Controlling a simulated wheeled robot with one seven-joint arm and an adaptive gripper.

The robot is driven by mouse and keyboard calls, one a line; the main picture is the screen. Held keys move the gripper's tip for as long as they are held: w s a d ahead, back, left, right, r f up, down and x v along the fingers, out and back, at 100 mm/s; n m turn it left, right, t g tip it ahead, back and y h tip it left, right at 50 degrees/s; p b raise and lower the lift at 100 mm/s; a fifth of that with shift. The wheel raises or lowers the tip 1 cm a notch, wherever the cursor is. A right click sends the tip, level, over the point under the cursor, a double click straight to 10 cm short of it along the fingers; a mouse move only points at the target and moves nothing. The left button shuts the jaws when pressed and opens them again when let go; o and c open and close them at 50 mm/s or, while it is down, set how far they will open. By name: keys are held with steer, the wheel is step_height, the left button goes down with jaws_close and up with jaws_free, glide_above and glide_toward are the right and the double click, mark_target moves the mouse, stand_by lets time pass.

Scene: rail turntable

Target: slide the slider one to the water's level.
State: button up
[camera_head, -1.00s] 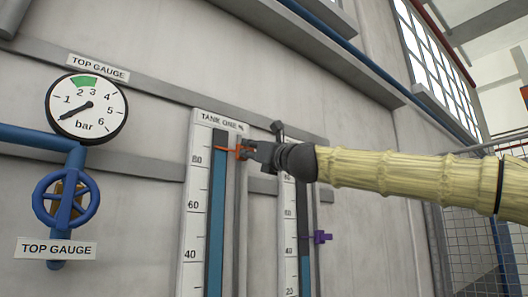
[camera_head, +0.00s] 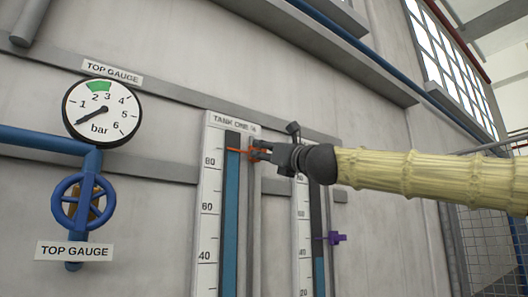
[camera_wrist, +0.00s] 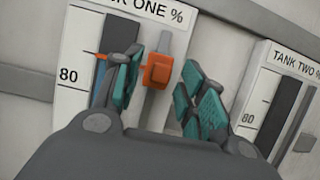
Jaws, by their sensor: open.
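The tank one gauge (camera_head: 212,190) is a tall white scale on the wall with a blue water column (camera_head: 231,225). The orange slider one (camera_head: 252,153) sits on a grey rail right of it, a little above the 80 mark. Its thin pointer reaches left across the column, close to where dark gives way to blue. My gripper (camera_head: 263,151) is at the slider, coming from the right. In the wrist view the orange slider block (camera_wrist: 158,70) lies between my open teal-padded fingers (camera_wrist: 163,95), with gaps visible. The left finger hides part of the column and pointer.
The tank two gauge (camera_head: 303,230) stands just right, with a purple slider (camera_head: 337,238) lower down. A round pressure gauge (camera_head: 101,112) and a blue valve wheel (camera_head: 83,200) are at the left. A ledge (camera_head: 330,50) runs above my arm.

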steer(key=v, duration=1)
steer(key=shift+s+d, duration=0.25)
steer(key=shift+f, duration=0.1)
